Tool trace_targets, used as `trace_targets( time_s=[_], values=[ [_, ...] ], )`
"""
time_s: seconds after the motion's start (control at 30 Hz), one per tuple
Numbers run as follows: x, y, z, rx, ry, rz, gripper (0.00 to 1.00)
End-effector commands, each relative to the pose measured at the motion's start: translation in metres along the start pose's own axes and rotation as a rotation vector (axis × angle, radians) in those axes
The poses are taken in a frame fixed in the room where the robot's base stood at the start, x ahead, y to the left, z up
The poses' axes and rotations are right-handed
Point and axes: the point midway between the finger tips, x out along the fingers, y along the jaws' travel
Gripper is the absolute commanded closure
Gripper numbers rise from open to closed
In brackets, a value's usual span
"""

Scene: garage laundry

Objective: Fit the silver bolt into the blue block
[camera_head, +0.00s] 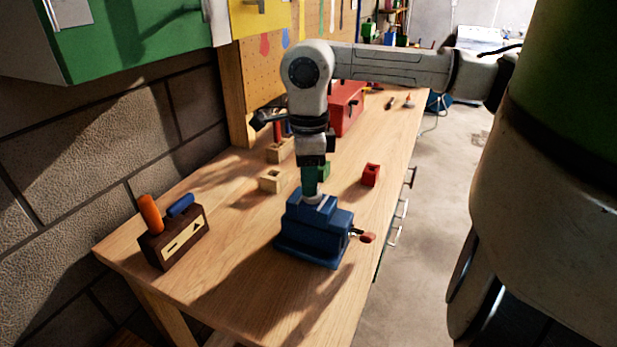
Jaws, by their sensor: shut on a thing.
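The blue block (308,247) is a stepped, vise-like body on the workbench, with a red-tipped handle (367,238) at its right side. My gripper (311,188) points straight down above its top and is shut on the silver bolt (314,199). Only a small pale silver part of the bolt shows, between the gripper and the top of the block. I cannot tell how far, if at all, the bolt sits in the block, because the fingers and the block hide its lower end.
A dark wooden holder (172,246) with an orange and a blue handle stands at the left. Small blocks stand behind: pale wooden (271,181), green (324,170) and red (371,175). A red toolbox (346,107) is farther back. The bench (232,290) front left is clear.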

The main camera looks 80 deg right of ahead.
Motion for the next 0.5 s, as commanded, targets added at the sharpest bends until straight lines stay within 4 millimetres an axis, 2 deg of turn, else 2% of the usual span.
trace_targets(
  time_s=[0.23, 0.27, 0.5],
  values=[
    [0.0004, 0.0000, 0.0000, 0.000, 0.000, 0.000, 1.00],
    [0.0004, 0.0000, 0.0000, 0.000, 0.000, 0.000, 0.72],
    [0.0005, 0.0000, 0.0000, 0.000, 0.000, 0.000, 0.49]
  ],
)
